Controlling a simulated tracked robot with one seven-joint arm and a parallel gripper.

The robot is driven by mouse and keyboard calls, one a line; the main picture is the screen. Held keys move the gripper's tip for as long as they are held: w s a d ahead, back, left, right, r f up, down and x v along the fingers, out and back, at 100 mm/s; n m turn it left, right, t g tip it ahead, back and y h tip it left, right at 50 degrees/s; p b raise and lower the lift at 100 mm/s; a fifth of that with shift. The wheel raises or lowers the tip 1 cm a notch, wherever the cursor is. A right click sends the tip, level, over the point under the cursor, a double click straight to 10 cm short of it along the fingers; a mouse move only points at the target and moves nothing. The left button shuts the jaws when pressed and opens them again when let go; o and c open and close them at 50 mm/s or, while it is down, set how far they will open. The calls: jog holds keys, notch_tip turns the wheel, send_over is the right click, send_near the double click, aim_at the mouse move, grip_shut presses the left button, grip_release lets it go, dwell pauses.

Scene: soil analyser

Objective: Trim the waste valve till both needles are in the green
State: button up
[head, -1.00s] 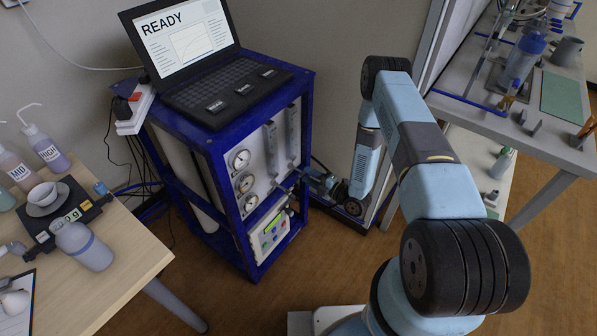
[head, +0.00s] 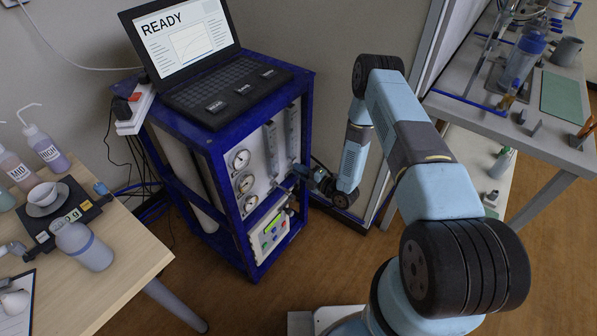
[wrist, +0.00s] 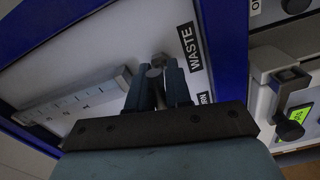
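The waste valve (wrist: 158,62) is a small grey knob on the white panel by the WASTE label (wrist: 190,47) in the wrist view. My gripper (wrist: 158,85) points at it, its two blue fingers apart, one on either side of the knob. I cannot tell whether they touch it. In the head view my gripper (head: 301,171) is at the right edge of the analyser panel and hides the valve. Two dial gauges, the upper (head: 240,158) and the middle (head: 246,181), sit above a third dial (head: 251,203). Their needles are too small to read.
The blue-framed analyser (head: 216,170) carries a laptop (head: 186,40) reading READY. Two flow tubes (head: 271,148) stand beside my gripper, and a control box (head: 270,236) sits below. A wooden table (head: 130,260) is left, a grey bench (head: 480,122) right.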

grip_shut()
jog(key=shift+a, duration=0.15)
